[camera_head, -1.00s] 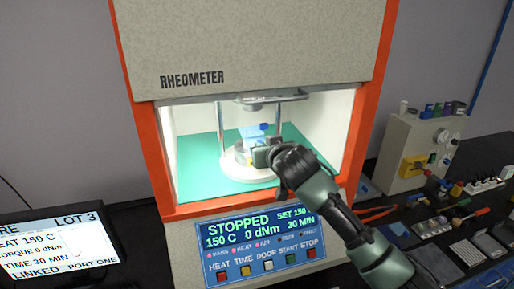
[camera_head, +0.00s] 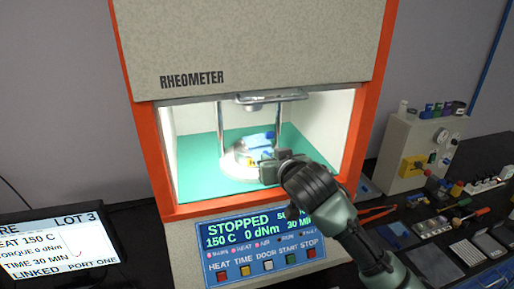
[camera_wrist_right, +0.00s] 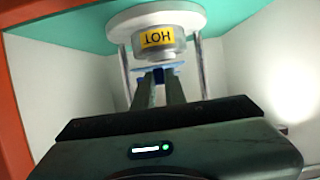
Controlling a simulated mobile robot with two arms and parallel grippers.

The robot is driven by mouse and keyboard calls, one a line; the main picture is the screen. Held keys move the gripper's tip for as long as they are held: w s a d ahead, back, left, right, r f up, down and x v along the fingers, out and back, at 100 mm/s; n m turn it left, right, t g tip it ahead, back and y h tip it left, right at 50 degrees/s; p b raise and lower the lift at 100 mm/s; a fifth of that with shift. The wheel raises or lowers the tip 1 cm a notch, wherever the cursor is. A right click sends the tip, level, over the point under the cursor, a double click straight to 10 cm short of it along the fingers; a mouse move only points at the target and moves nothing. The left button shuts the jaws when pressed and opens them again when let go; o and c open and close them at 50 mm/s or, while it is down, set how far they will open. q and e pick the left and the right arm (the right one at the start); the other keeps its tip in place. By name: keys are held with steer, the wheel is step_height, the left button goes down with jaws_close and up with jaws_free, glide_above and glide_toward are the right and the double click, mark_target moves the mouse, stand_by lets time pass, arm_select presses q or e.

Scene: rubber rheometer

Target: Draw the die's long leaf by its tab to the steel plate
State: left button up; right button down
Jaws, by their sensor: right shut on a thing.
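The die (camera_head: 240,160) is a pale round block on the green floor of the open rheometer chamber; the right wrist view shows it upside down with a yellow HOT label (camera_wrist_right: 158,37). A light blue leaf (camera_head: 260,138) shows at the die, in front of it in the right wrist view (camera_wrist_right: 143,69). My right gripper (camera_head: 266,165) is at the die's front right, inside the chamber opening. Its fingers (camera_wrist_right: 160,78) are shut on the leaf's dark blue tab (camera_wrist_right: 158,75). Whether the leaf still touches the die is unclear. My left gripper is not in view.
The orange-framed rheometer (camera_head: 255,50) has chamber walls and two steel posts (camera_head: 221,125) close around the gripper. Flat grey plates (camera_head: 468,252) lie among tools on the right bench; which one is the steel plate is unclear. A grey box (camera_head: 420,150) stands behind.

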steer(key=s+d, duration=0.4)
steer(key=s, duration=0.9)
steer(key=shift+d, duration=0.15)
stand_by(1.0)
